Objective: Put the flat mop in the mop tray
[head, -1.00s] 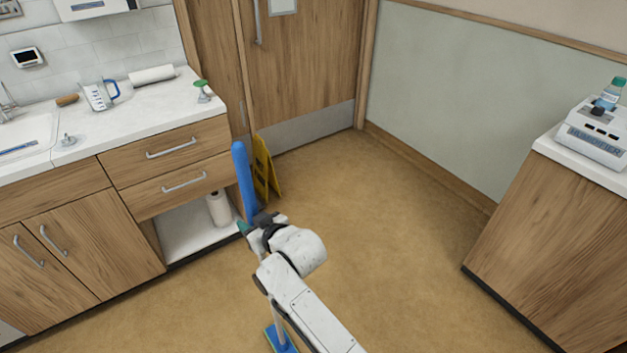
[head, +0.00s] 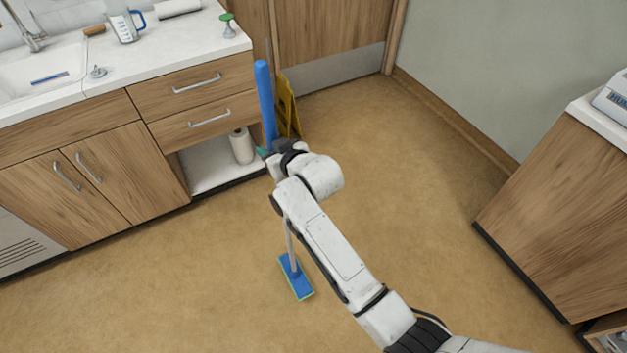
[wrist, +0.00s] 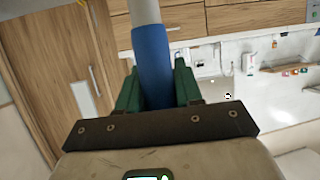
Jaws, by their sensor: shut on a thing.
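The flat mop (head: 265,100) has a thick blue grip at the top, a pale pole and a flat blue head (head: 297,277) with a green edge, low over or on the floor. My gripper (head: 268,152) is shut on the blue grip part of the mop, near its lower end. In the wrist view, the green fingers of my gripper (wrist: 157,85) sit on either side of the mop's blue grip (wrist: 152,65). My arm hides part of the pole. Whether the mop head touches the floor is hard to tell. I cannot make out the mop tray in these views.
A yellow floor sign (head: 288,108) stands behind the mop by the door. A wooden counter (head: 100,170) with a sink and an open shelf holding a paper roll (head: 242,146) is at left. A wooden cabinet (head: 560,215) is at right. The floor (head: 420,170) between is clear.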

